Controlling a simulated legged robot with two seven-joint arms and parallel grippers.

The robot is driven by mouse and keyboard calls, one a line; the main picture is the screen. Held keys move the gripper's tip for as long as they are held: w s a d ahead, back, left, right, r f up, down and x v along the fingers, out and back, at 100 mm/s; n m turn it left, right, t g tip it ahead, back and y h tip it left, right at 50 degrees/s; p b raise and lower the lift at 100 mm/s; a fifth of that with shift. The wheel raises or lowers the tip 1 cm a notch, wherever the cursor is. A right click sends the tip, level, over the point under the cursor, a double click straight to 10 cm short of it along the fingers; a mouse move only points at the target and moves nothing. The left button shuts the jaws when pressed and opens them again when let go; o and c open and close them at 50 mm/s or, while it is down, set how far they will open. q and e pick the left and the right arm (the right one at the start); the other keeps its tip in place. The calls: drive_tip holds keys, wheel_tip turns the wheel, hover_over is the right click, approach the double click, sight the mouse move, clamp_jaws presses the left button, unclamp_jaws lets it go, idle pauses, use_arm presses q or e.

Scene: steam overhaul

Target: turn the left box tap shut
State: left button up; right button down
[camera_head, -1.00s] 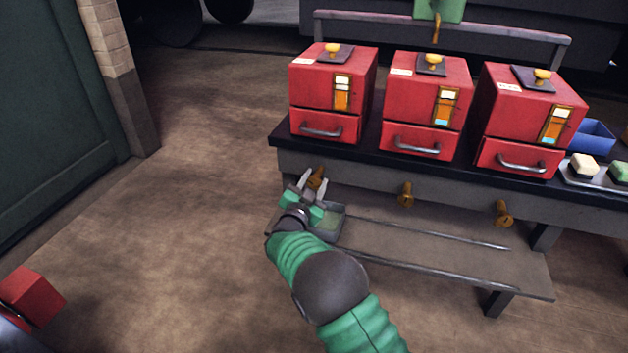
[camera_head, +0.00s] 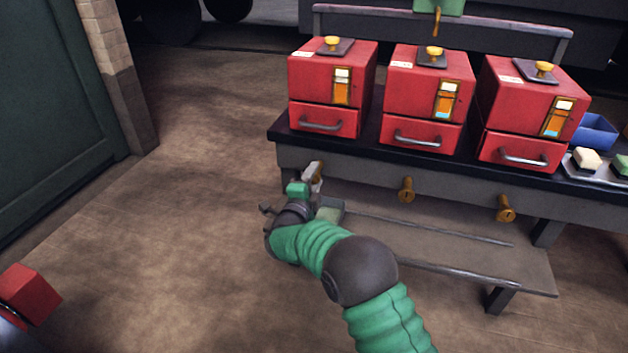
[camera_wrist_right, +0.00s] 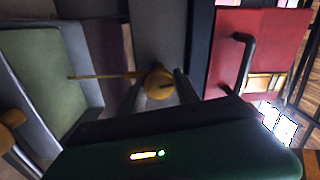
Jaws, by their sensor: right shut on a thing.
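Three red boxes stand on the bench, each with a brass tap on the grey bench front below it. My right gripper (camera_head: 313,172) is at the left tap (camera_head: 317,185), under the left box (camera_head: 330,88). The gripper and its fingers hide most of this tap. In the right wrist view the brass left tap (camera_wrist_right: 158,84) sits between the two grey fingers, and the gripper is shut on it. A thin brass rod reaches left from the tap there. A red block (camera_head: 27,294) at the lower left looks like my left gripper's body; its fingers do not show.
The middle tap (camera_head: 406,190) and right tap (camera_head: 505,208) stick out from the bench front. A small tray (camera_head: 330,207) is on the low shelf (camera_head: 470,262) below. A blue bin (camera_head: 597,132) stands at the right.

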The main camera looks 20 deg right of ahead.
drive_tip(key=shift+f+m+b, duration=0.4)
drive_tip(key=shift+m, duration=0.7)
drive_tip(key=shift+s, duration=0.1)
drive_tip(key=c, duration=0.9)
unclamp_jaws()
drive_tip(key=shift+r, duration=0.15)
drive_tip(key=p+v, duration=0.7)
drive_tip(key=v, duration=0.9)
drive_tip(key=shift+s+a, duration=0.3)
